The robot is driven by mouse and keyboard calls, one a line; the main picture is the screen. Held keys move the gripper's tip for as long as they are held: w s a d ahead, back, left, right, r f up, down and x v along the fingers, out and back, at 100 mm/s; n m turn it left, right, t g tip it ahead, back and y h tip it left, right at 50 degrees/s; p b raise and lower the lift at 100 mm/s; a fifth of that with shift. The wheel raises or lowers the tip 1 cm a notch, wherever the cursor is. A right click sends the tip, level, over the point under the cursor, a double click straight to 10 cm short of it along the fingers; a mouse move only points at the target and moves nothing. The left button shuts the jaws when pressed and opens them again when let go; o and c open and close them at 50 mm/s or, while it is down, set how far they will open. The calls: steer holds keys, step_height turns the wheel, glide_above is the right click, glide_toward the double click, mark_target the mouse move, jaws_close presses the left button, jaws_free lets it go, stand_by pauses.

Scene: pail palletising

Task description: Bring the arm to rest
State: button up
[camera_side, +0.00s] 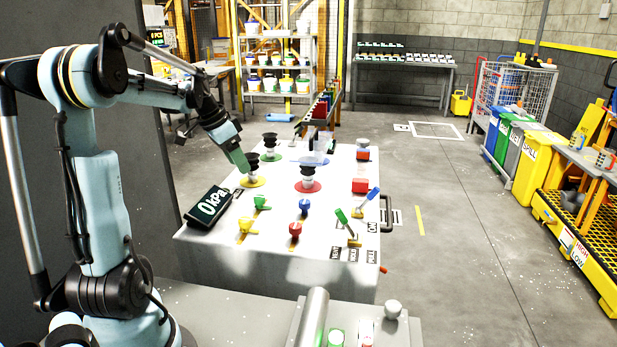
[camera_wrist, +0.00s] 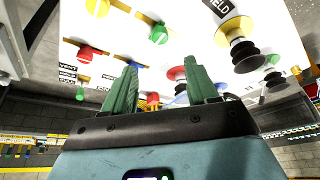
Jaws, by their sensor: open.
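My gripper (camera_side: 240,158) hangs at the end of my arm over the left edge of the white work table (camera_side: 225,246), with its green fingers pointing down and to the right. In the wrist view the two green fingers of my gripper (camera_wrist: 164,90) stand apart with nothing between them, so it is open and empty. In the side view the fingertips show close to a black suction cup on a yellow disc (camera_side: 252,182); I cannot tell whether they touch it.
Bins (camera_side: 537,160) stand at the right. The floor between is clear.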

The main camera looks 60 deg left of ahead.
steer(key=w+d, duration=0.3)
steer(key=d, duration=1.5)
steer(key=s+d+f+t, duration=0.1)
steer(key=s+d, duration=0.1)
steer(key=d, duration=0.5)
steer(key=s+d+f+t, duration=0.1)
steer(key=s+d, duration=0.1)
steer(key=d, duration=0.5)
steer(key=shift+s+d+f+t, duration=0.15)
steer(key=shift+s+t, duration=0.1)
steer(key=shift+t, duration=0.15)
